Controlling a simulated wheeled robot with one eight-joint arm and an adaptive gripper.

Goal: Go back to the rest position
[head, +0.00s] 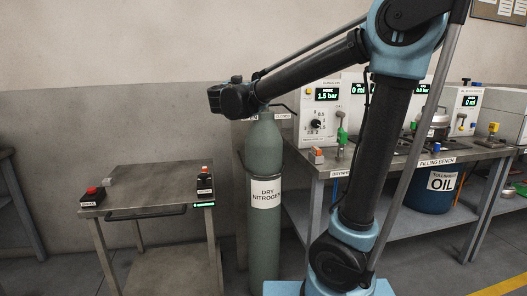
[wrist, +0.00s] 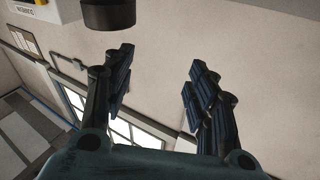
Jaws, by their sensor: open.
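My gripper (wrist: 160,82) shows in the wrist view with its two dark ribbed fingers spread wide apart and nothing between them. The wrist view looks past the fingers at a pale wall and a window (wrist: 125,128). In the head view my arm rises from the lower middle, bends at the top right and reaches left. Its dark end is near the top of the green dry nitrogen cylinder (head: 264,230). My fingers cannot be made out in the head view.
A small cart (head: 150,178) stands at the left with a red-button box (head: 91,197) and a dark device (head: 205,184) on it. The filling bench (head: 450,157) with gauges and valves is at the right. A blue oil drum (head: 432,199) stands under it.

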